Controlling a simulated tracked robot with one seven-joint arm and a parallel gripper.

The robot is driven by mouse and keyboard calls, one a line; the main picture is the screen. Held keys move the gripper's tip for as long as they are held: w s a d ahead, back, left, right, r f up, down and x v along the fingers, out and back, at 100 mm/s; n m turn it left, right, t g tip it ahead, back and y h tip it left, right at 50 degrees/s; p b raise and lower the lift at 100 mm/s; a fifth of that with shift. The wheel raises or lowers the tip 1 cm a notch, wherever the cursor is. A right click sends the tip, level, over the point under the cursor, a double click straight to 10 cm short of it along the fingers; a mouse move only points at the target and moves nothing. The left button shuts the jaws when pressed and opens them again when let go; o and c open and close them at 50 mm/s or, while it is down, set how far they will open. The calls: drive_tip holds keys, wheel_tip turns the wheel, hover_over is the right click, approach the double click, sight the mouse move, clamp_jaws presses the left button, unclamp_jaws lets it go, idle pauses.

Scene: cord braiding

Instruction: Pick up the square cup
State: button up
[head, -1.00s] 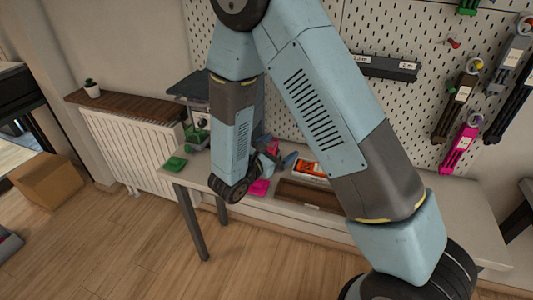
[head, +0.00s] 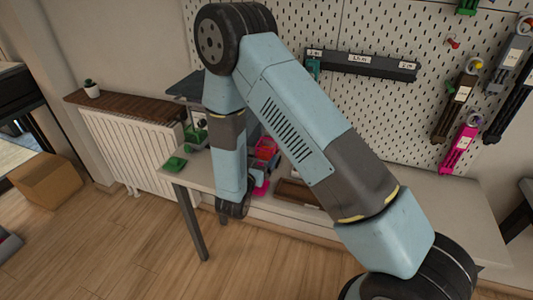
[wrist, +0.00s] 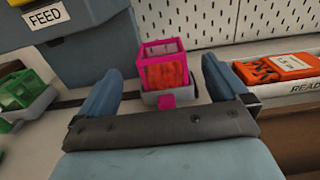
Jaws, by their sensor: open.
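A square cup (wrist: 163,68) with a pink frame and red inside stands upright on a small grey base in the wrist view, with a pink tab at its front. It also shows as a pink and red shape in the head view (head: 265,150), partly behind my arm. My gripper (wrist: 160,66) is open, with its two blue fingers to the left and right of the cup in the picture. The cup appears beyond the fingers, and I see no contact.
A green box-shaped piece (wrist: 22,90) sits on the left. A blue-grey bin (wrist: 75,40) labelled FEED stands behind it. An orange pack (wrist: 280,67) lies in a tray (wrist: 300,84) on the right. The pegboard (head: 380,110) rises behind the table (head: 420,195).

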sight(264, 149)
drive_tip(key=shift+x, duration=3.25)
drive_tip(key=c, duration=1)
